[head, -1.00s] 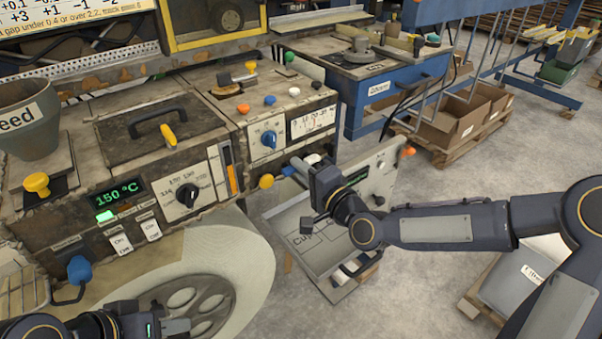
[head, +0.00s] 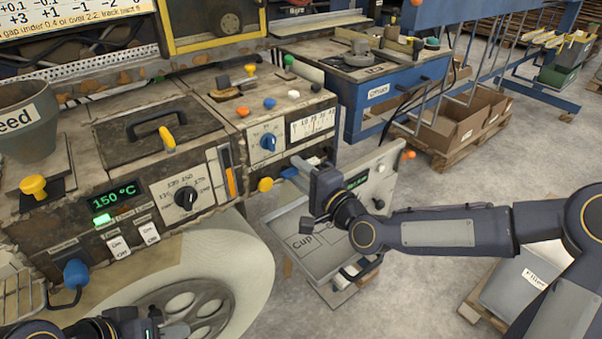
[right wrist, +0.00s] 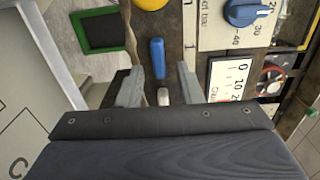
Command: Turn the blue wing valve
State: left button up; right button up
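The blue wing valve (right wrist: 157,58) appears in the right wrist view as a small blue lever on the worn machine face. In the head view its blue part (head: 289,172) shows beside the fingertips, partly hidden by my gripper. My right gripper (head: 302,167) is in front of the machine's right side. In the right wrist view its two fingers (right wrist: 159,88) are apart, with the blue lever just beyond and between their tips and visible gaps on both sides. My left gripper (head: 160,330) is at the bottom left edge, partly cut off; its finger opening is unclear.
A yellow knob (head: 265,184) sits just left of the valve, and a blue round dial (head: 268,142) above it. Another blue handle (head: 77,272) is at lower left. A large pale roll (head: 235,265) is below the panel. Open floor (head: 440,275) lies right.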

jog(key=v, duration=0.7)
jog(key=shift+s+d, duration=0.2)
jog(key=shift+s, duration=0.15)
